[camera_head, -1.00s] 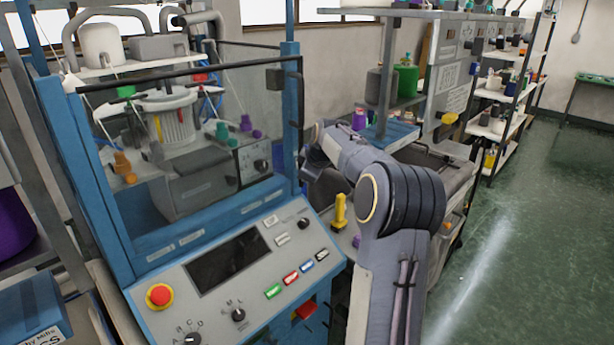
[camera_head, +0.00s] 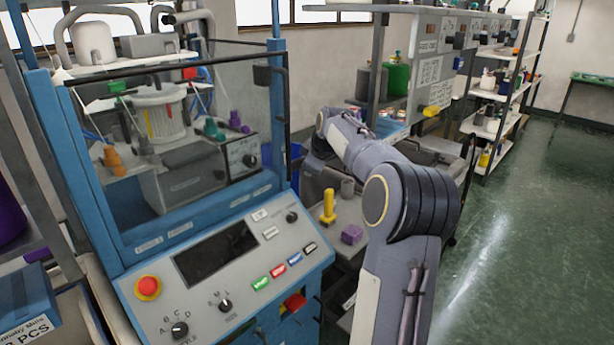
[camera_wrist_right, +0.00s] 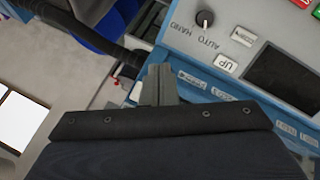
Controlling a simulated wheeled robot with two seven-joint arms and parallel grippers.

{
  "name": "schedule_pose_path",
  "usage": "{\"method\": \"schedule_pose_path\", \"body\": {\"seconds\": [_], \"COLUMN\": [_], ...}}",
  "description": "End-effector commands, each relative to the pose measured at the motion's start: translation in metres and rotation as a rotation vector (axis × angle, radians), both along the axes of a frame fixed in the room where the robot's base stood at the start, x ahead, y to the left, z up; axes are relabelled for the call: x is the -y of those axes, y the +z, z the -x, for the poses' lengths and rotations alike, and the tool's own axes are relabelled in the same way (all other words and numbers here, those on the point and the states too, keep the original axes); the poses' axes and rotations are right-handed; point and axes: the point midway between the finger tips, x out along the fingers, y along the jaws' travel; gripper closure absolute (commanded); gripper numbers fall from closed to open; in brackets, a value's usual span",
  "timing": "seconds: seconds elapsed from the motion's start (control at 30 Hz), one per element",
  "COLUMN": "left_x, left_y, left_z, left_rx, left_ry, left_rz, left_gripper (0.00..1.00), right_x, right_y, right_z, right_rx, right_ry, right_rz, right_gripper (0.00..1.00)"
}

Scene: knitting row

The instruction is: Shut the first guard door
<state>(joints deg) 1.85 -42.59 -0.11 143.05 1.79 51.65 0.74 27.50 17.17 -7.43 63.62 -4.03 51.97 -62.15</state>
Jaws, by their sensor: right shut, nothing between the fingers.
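The first guard door (camera_head: 225,95) is a clear panel in a dark frame on the front of the blue machine (camera_head: 200,215). Its dark right edge lies close to the blue right post. I cannot tell whether it sits fully flush. A dark block (camera_head: 263,76) is at its upper right. My right arm reaches in from the lower right, its wrist right of the machine; the gripper is hidden in the head view. In the right wrist view, my right gripper (camera_wrist_right: 160,72) is shut and empty, beside the machine's blue edge and near a black bar (camera_wrist_right: 85,35). My left gripper is out of view.
The control panel (camera_head: 225,265) with a red button (camera_head: 148,287) slopes below the door. A yellow part (camera_head: 328,206) and a purple block (camera_head: 352,234) sit on a surface right of it. Shelves (camera_head: 505,90) stand behind. Green floor (camera_head: 540,240) is open at right.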

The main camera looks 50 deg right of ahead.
Motion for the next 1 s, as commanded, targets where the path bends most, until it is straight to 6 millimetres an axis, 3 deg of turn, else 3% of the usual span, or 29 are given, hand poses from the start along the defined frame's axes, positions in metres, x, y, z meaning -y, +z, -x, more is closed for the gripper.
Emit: {"method": "schedule_pose_path", "body": {"seconds": [0.33, 0.57, 0.67, 0.83, 0.93, 1.0], "left_x": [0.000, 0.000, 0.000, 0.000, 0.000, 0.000], "left_y": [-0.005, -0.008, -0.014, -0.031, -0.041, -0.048], "left_z": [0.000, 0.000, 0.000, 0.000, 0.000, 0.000], "left_rx": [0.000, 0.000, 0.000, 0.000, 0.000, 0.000], "left_ry": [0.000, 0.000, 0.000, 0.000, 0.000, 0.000], "left_rz": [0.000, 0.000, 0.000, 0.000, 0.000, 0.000], "left_gripper": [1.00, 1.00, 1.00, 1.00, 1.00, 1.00], "right_x": [0.019, 0.034, 0.064, 0.128, 0.139, 0.131], "right_y": [0.047, 0.054, 0.046, 0.045, 0.052, 0.055], "right_z": [0.029, 0.041, 0.053, 0.086, 0.095, 0.095], "right_rx": [0.002, 0.004, 0.023, 0.121, 0.215, 0.293], "right_ry": [-0.002, -0.029, -0.107, -0.218, -0.172, -0.088], "right_rz": [0.002, 0.032, 0.146, 0.512, 0.728, 0.851], "right_gripper": [1.00, 1.00, 1.00, 1.00, 1.00, 1.00]}}
